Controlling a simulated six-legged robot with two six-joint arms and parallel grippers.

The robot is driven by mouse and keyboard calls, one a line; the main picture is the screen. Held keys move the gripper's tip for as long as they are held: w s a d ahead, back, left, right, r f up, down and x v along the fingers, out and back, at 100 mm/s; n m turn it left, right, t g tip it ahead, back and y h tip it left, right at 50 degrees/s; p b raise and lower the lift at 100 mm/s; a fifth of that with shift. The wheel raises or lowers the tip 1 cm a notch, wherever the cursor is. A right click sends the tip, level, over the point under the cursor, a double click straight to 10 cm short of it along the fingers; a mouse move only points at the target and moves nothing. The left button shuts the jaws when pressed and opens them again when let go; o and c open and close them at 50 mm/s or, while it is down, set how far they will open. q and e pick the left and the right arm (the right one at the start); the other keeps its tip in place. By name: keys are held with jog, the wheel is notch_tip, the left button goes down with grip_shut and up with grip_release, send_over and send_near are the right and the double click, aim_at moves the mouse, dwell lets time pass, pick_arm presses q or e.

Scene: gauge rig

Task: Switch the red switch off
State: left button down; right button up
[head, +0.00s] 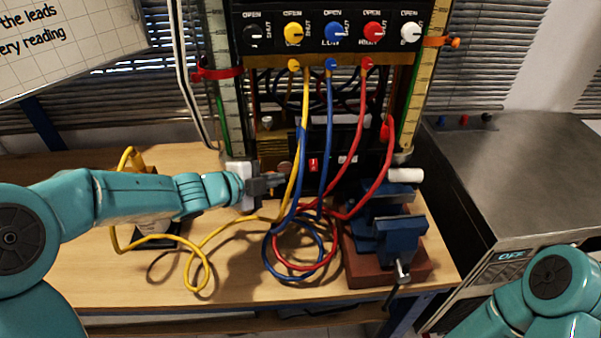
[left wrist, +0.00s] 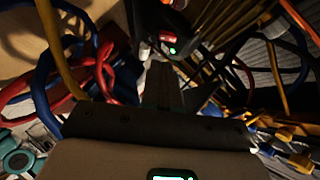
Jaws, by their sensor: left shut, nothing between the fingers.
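The red switch (head: 313,164) is a small rocker on the dark lower panel of the gauge rig, behind the hanging hoses. My left gripper (head: 282,178) is shut and empty, just left of the switch and slightly lower, near the yellow hose. In the left wrist view its closed fingers (left wrist: 162,85) point toward a small red part (left wrist: 166,37) with a green light beside it, which looks like the switch. A gap shows between the fingertips and it. I cannot read the switch position. My right gripper is out of view; only its arm shows at the lower right.
Yellow (head: 297,190), blue (head: 328,130) and red (head: 384,180) hoses hang before the panel and coil on the wooden bench (head: 215,285). A blue vise (head: 398,238) stands at the right. Coloured valve knobs (head: 333,31) line the upper panel.

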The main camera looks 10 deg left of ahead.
aim_at(314, 171)
pick_arm(q)
jog(key=x, duration=1)
jog(key=shift+r, duration=0.1)
jog(key=t+b, duration=0.1)
jog(key=b, duration=0.4)
jog(key=f+m+t+b, duration=0.1)
jog(key=b, duration=0.5)
jog(key=m+b, duration=0.1)
jog(key=b, duration=0.4)
jog(key=shift+w+a+f+t+h, duration=0.1)
jog(key=shift+w+f+t+h, duration=0.2)
jog(key=shift+t, duration=0.1)
jog(key=shift+s+b, duration=0.15)
jog(key=shift+b, duration=0.15)
